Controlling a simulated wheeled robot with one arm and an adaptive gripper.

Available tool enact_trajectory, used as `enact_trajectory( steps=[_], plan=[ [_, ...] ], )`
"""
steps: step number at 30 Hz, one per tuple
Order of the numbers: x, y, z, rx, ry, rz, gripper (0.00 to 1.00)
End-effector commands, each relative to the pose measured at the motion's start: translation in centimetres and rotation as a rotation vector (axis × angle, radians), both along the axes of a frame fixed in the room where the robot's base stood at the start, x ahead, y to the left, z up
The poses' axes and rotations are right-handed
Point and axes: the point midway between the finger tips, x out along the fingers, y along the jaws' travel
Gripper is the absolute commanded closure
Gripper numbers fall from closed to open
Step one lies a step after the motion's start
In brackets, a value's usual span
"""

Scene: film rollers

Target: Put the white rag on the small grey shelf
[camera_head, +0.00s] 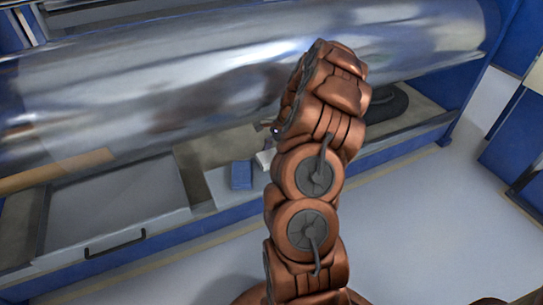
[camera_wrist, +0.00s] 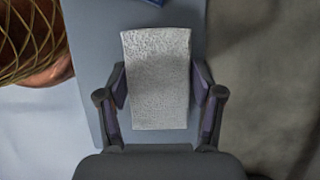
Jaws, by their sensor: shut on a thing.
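The white rag (camera_wrist: 157,80) is a pale, textured, block-like piece between the fingers of my gripper (camera_wrist: 160,84) in the wrist view. The gripper is shut on it from both sides. Behind it is the small grey shelf (camera_wrist: 92,30); I cannot tell if the rag touches it. In the head view the shelf (camera_head: 216,188) lies in front of the big roller, and a small part of the white rag (camera_head: 265,158) shows left of my arm. My gripper is mostly hidden behind my arm there.
A blue block (camera_head: 240,175) sits on the shelf, left of the rag; its edge shows at the top of the wrist view (camera_wrist: 154,2). A large shiny film roller (camera_head: 180,80) spans the back. A grey panel with a black handle (camera_head: 115,243) is at left. Floor at right is clear.

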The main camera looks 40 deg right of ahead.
Motion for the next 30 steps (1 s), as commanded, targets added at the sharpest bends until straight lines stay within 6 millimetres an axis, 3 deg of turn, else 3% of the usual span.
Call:
enact_trajectory(
  steps=[7,8,14,26,30],
  plan=[
    [0.0,0.0,0.0,-0.001,-0.001,0.0,0.77],
    [0.0,0.0,0.0,-0.001,-0.001,0.0,0.31],
    [0.0,0.0,0.0,-0.002,-0.001,-0.001,0.11],
    [0.0,-0.1,0.2,-0.003,-0.001,0.0,0.08],
    [-0.1,-0.6,1.6,-0.004,-0.003,-0.002,0.08]
  ],
)
